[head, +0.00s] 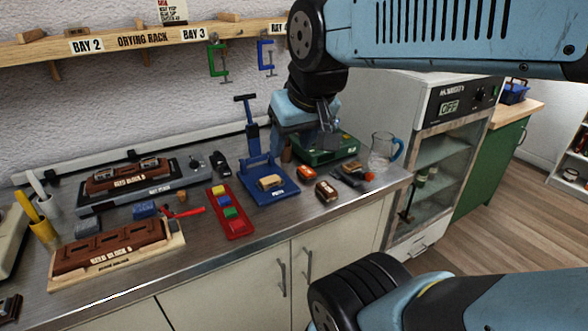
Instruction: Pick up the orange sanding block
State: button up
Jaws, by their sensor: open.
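A small orange block (306,172), which looks like the sanding block, lies on the steel counter right of the blue press.
A blue press (268,184) stands left of the block, and a green case (330,150) lies behind. A glass jug (381,152) and dark tools (354,172) lie to the right. A red tray (230,213) holds coloured blocks. A wooden rack (140,38) spans the wall.

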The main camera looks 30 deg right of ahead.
jog(key=shift+o, duration=0.7)
jog(key=shift+w+d, duration=0.15)
jog(key=shift+w, duration=0.2)
jog(key=shift+o, duration=1.2)
jog(key=w+d+f, duration=0.1)
jog(key=w+d, duration=0.2)
jog(key=w, duration=0.2)
jog(key=w+d+f+g, duration=0.1)
jog(key=w+d+f, duration=0.1)
jog(key=w, duration=0.4)
jog(key=shift+w+d, duration=0.15)
jog(key=shift+d, duration=0.35)
jog(key=g, duration=0.1)
send_over(307, 169)
jog(key=s, duration=0.2)
jog(key=f, duration=1.7)
jog(key=shift+d+f, duration=0.25)
jog(key=shift+f, duration=0.05)
jog(key=shift+a+x, duration=0.2)
jog(key=shift+x, duration=1.1)
jog(key=shift+a+x, duration=0.15)
jog(key=shift+x, duration=1.15)
